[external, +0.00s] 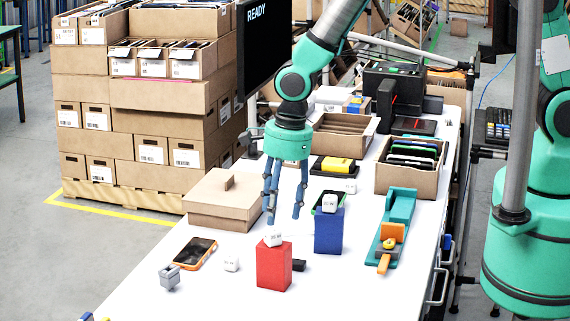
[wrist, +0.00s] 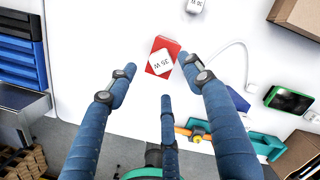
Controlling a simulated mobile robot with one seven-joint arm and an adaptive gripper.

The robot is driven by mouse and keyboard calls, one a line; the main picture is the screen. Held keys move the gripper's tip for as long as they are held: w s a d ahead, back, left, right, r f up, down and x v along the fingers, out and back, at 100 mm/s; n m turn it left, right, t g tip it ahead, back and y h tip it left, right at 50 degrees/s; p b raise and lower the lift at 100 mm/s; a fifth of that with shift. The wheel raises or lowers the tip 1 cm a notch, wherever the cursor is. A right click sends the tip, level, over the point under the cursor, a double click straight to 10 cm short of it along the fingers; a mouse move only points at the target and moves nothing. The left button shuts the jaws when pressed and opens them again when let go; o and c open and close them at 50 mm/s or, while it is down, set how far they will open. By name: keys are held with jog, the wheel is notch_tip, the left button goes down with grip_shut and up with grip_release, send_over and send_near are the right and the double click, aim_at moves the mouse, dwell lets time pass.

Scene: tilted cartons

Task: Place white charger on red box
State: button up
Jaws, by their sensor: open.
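The red box (external: 273,270) stands upright on the white table near the front. A white charger (external: 272,239) rests tilted on its top; in the wrist view the charger (wrist: 161,62), marked "35 W", lies on the red box (wrist: 165,43). My gripper (external: 284,219) is open and empty, pointing down just above and slightly behind that charger. In the wrist view its blue fingers (wrist: 156,77) are spread apart, with the charger near the gap between them. A second white charger (external: 231,264) lies on the table left of the red box.
An orange-edged phone (external: 195,254) and a grey block (external: 169,277) lie at front left. A brown carton (external: 222,204) stands behind them. A small black item (external: 299,265) is beside the red box. A teal and orange tool (external: 394,225) lies right.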

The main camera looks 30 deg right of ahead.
notch_tip(320, 180, up, 6)
jog(key=shift+d, duration=0.45)
jog(key=shift+s+r, duration=0.1)
dwell(0.4)
dwell(0.3)
jog(key=w+d+r+n+t, duration=0.1)
jog(key=w+d+r+n, duration=0.35)
jog(key=d+r, duration=0.8)
jog(key=w+d+r+n+t, duration=0.1)
jog(key=w+d+r+n, duration=0.35)
jog(key=d+r, duration=0.8)
jog(key=s+d+r+n+t, duration=0.1)
jog(key=s+d, duration=0.3)
jog(key=d, duration=0.5)
jog(key=s+d+r+n+t+h, duration=0.1)
jog(key=s+d+r+n, duration=0.2)
jog(key=d, duration=0.7)
jog(key=s+d+r+n+t, duration=0.1)
jog(key=s+d+r+n, duration=0.1)
jog(key=s+d, duration=0.3)
jog(key=d+r, duration=0.1)
jog(key=d, duration=0.3)
jog(key=shift+s+d+n+h, duration=0.15)
jog(key=shift+n+h, duration=0.15)
